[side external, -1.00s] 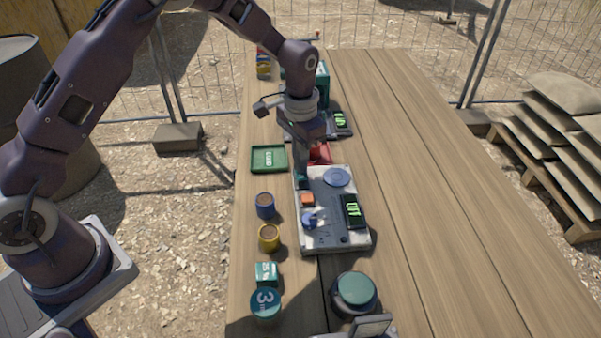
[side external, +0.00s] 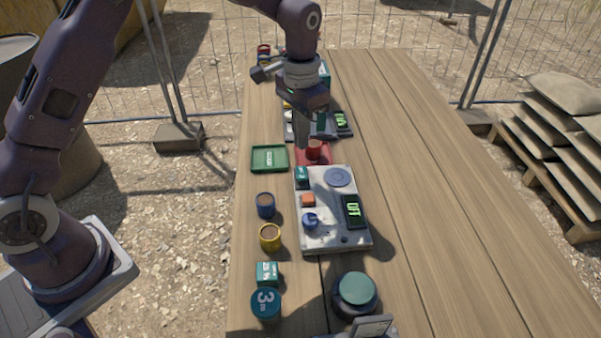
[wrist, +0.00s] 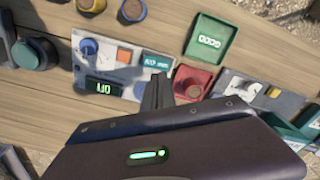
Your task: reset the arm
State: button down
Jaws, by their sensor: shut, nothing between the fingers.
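My gripper (side external: 302,140) is shut and empty, pointing down above the table near the far end of the grey panel. In the wrist view its closed fingers (wrist: 158,88) show over the gap between the grey panel and the red tray. My arm reaches in from the left, with its upper links raised. The grey panel (side external: 325,238) carries a blue round plate (side external: 337,177), an orange block (side external: 308,200), a blue knob (side external: 310,220), a small teal block (side external: 302,174) and a display reading OFF (side external: 352,211).
A red tray (side external: 323,159) with a red cup (side external: 314,149) lies beyond the panel. A green tray (side external: 269,158), blue cup (side external: 265,205), yellow cup (side external: 270,237) and teal box (side external: 267,273) line the left. The table's right side is clear.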

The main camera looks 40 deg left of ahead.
jog(key=s+a+r+n+t, duration=0.1)
jog(key=s+a+r+t, duration=0.15)
jog(key=s+r, duration=1.1)
jog(key=s+a+r+n+t, duration=0.1)
jog(key=s+r+n+t, duration=0.1)
jog(key=s, duration=1.5)
jog(key=shift+s+a+r+t, duration=0.15)
jog(key=shift+s+t, duration=0.1)
jog(key=shift+t, duration=0.3)
